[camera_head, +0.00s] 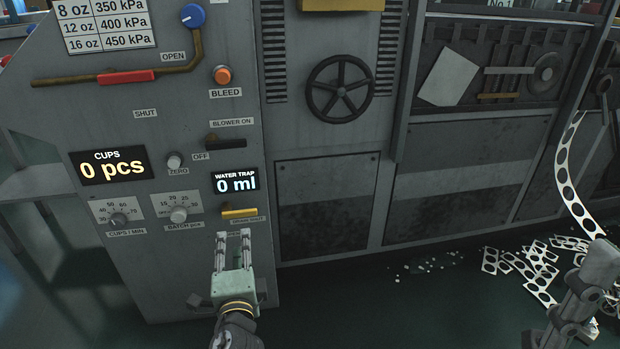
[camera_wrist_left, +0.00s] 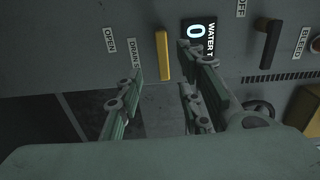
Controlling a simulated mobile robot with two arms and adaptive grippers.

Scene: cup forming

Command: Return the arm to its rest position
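My left gripper (camera_head: 234,236) is in front of the grey control panel (camera_head: 200,120), just below the yellow drain handle (camera_head: 239,212). Its two fingers are apart with nothing between them. In the left wrist view the open fingers (camera_wrist_left: 158,65) point at the panel, with the yellow handle (camera_wrist_left: 162,56) beyond their tips and no visible grip on it. Part of my right gripper (camera_head: 590,285) shows at the lower right edge of the head view. Its finger opening cannot be made out.
The water trap display (camera_head: 235,181) reads 0 ml and the cups display (camera_head: 110,166) reads 0 pcs. A black blower lever (camera_head: 226,142), knobs and a handwheel (camera_head: 340,88) stick out of the machine. Punched scrap strip (camera_head: 540,265) lies on the floor at right.

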